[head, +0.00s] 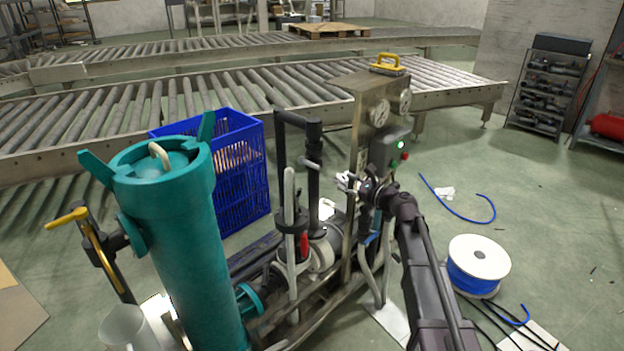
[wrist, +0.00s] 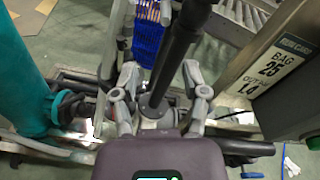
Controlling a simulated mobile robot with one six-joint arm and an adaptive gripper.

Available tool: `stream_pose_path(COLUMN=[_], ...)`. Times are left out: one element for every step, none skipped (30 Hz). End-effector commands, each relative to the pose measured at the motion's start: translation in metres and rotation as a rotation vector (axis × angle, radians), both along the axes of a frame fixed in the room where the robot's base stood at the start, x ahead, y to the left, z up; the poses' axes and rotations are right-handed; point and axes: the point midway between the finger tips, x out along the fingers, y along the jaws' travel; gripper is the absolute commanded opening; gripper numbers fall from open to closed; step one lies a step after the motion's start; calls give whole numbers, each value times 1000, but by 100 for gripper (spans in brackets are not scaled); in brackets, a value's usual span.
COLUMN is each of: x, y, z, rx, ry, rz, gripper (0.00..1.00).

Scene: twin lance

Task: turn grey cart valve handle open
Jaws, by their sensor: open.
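A small grey lever (head: 310,162) sticks out from the upright black pipe (head: 315,185) on the cart in the head view; I take it to be the valve handle. My gripper (head: 344,181) is just right of that pipe and slightly lower than the lever. In the wrist view my gripper (wrist: 160,72) is open, with a grey finger on each side. The black pipe (wrist: 178,48) rises in the view between the fingers; I cannot tell how deep it lies. A grey piece (wrist: 166,12) shows beside the pipe at the top, and I cannot tell if it is the lever.
A metal panel with gauges (head: 362,120) stands close behind my gripper. A teal vessel (head: 172,240) with a yellow lever (head: 68,217) stands at the left. A grey hose (head: 291,230) rises beside the pipe. A blue crate (head: 245,175) and roller conveyors (head: 230,92) are behind. A cable spool (head: 478,262) is on the right floor.

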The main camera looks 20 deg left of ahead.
Motion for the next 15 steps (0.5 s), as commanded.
stream_pose_path(x=[5,6,8,9,9,10,10,11,11,11,11,11,10,10,10], y=[6,8,10,12,13,14,14,15,15,15,15,15,15,15,15], z=[-7,-8,-8,-8,-7,-7,-7,-6,-6,-6,-5,-5,-5,-5,-5], rx=[32,49,66,77,88,97,102,106,108,110,110,110,110,109,108], ry=[26,40,56,66,75,82,87,89,93,93,94,93,93,94,93], rz=[-6,-10,-15,-16,-18,-20,-20,-21,-22,-23,-23,-23,-23,-22,-22], gripper=[58,58,58,58,58,58,58,58,58,58,58,58,58,58,58])
